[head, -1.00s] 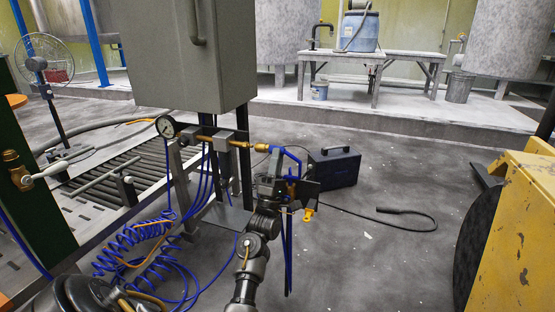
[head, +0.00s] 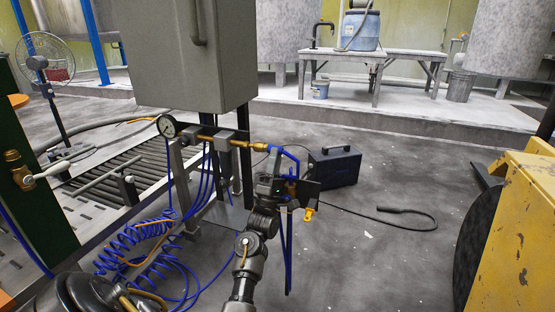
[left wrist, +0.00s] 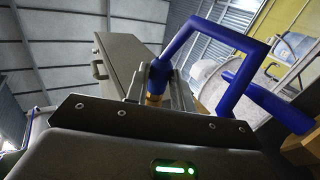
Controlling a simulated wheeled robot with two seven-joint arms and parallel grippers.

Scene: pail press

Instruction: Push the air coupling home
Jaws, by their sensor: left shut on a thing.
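The air line's brass fitting (head: 260,147) sticks out to the right from the regulator block (head: 224,141) under the grey cabinet. A blue hose (head: 289,250) bends around beside this fitting and hangs down past my left gripper (head: 286,187). My left gripper is shut on the coupling at the hose's end, just below and right of the fitting. In the left wrist view the brass coupling (left wrist: 154,99) shows between the jaws, with the blue hose (left wrist: 222,38) looping above. My right gripper is not in view.
A pressure gauge (head: 167,127) sits at the regulator's left end, below the grey cabinet (head: 185,60). Coiled blue hose (head: 135,247) lies at lower left. A black case (head: 335,167) stands behind the gripper. A yellow machine (head: 515,235) is at right; the floor between is mostly clear.

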